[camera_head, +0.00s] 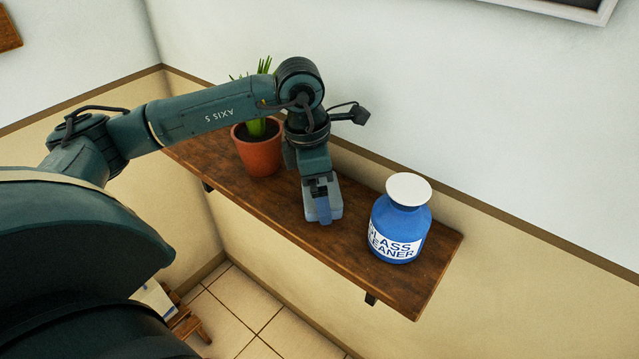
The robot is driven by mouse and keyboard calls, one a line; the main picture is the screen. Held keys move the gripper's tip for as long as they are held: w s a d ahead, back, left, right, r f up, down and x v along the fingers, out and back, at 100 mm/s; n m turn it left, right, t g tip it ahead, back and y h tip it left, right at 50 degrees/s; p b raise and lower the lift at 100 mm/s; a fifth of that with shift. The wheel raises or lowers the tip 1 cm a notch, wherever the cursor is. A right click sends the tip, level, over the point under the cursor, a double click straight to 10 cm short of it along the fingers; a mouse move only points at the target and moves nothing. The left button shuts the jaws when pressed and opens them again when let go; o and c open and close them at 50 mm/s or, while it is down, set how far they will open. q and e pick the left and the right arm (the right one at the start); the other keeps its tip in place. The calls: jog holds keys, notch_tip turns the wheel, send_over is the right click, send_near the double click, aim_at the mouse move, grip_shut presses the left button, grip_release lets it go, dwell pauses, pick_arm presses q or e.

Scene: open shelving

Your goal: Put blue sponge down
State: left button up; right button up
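The light blue sponge (335,203) is at the middle of the brown wooden wall shelf (275,207), between a potted plant and a blue bottle. My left gripper (322,200) comes down over it from above, with its near finger in front of the sponge. The far finger is hidden, so I cannot tell whether the grip is closed on the sponge. The sponge's underside looks at or very near the shelf top; contact is not clear. My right gripper is not in view.
A terracotta pot (257,155) with a green plant stands left of the sponge, partly behind my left arm. A blue glass cleaner bottle (399,222) with a white lid stands to the right. The shelf's right end (435,270) is bare. The wall is close behind.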

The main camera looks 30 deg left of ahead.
aim_at(309, 190)
pick_arm(q)
notch_tip(309, 190, up, 12)
jog(key=s+a, duration=0.1)
jog(key=shift+a+r, duration=0.15)
dwell(0.5)
jog(key=shift+s, duration=0.1)
